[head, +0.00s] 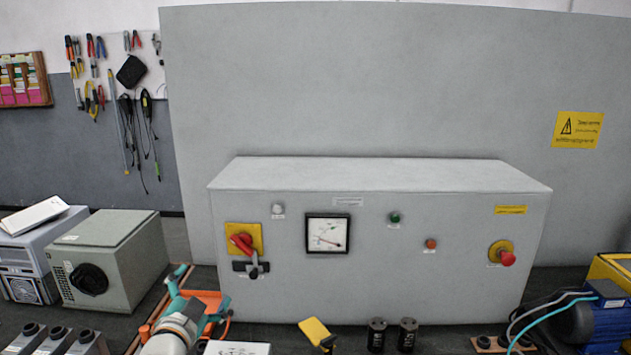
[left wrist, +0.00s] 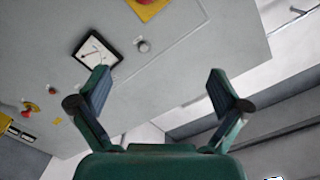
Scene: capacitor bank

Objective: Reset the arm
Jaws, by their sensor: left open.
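My left gripper (head: 198,293) is at the lower left of the head view, in front of the grey control box (head: 420,230). In the left wrist view its two green fingers (left wrist: 160,92) stand wide apart with nothing between them. The box's front carries a red rotary handle (head: 242,242) on a yellow plate, a dial gauge (head: 327,233), a green button (head: 395,218), an orange-red button (head: 431,244) and a red mushroom button (head: 507,259). The gauge also shows in the left wrist view (left wrist: 95,52). My right gripper is not in view.
A grey-green case with a black knob (head: 118,255) stands left of the control box. In front of the box are a yellow-topped item (head: 315,331) and two black cylinders (head: 376,335). A blue and yellow machine (head: 606,310) with cables is at the right. Tools hang on the back wall.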

